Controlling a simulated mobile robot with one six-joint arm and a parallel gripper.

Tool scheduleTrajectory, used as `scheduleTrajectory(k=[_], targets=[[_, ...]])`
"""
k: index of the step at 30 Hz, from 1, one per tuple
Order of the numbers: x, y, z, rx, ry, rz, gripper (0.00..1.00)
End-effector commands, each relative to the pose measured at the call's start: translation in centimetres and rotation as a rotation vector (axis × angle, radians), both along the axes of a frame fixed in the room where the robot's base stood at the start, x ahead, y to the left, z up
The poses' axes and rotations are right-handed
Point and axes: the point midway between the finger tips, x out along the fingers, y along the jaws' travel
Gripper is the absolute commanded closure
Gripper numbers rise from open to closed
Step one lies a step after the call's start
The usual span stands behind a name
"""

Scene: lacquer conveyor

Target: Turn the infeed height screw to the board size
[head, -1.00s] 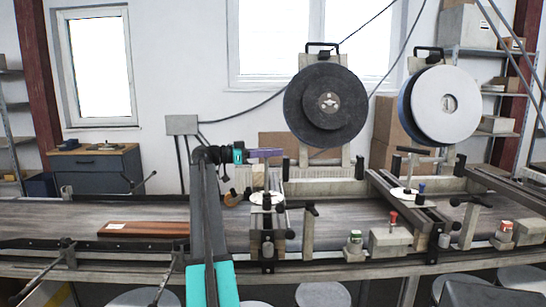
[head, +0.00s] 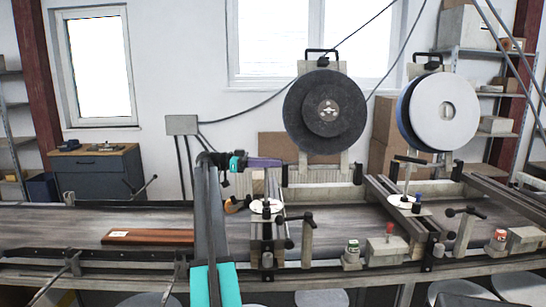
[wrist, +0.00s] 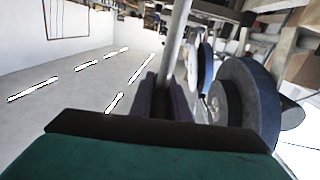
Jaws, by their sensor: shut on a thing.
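My gripper (head: 280,162), with purple fingers, reaches right over the infeed gantry, above a white dial (head: 266,206) with a black knob. In the wrist view the fingers (wrist: 165,98) are closed around the foot of a grey upright rod (wrist: 176,45), which seems to be the infeed height screw's handle. The grip itself is too small to make out in the head view. The dial's marks are unreadable. A red-brown board (head: 148,237) with a white label lies flat on the conveyor (head: 80,218), left of my arm.
A dark disc (head: 300,105) and a white disc (head: 446,112) stand behind the conveyor. A second gantry to the right has a T-handle (head: 408,160) and a white dial (head: 402,203). Black clamp levers (head: 307,222) stand along the front edge.

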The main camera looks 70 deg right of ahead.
Motion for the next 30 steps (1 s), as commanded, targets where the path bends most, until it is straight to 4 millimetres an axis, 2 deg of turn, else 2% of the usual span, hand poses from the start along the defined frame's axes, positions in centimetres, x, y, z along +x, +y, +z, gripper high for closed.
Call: scheduleTrajectory(k=[1, 28, 29, 30], targets=[[0.22, -0.01, 0.43, 0.002, 0.0, -0.008, 1.0], [0.11, 0.22, -0.06, 0.0, 0.0, -0.068, 1.0], [0.1, 0.22, -0.06, 0.0, 0.0, -0.068, 0.79], [0.09, 0.22, -0.06, 0.0, 0.0, -0.068, 0.73]])
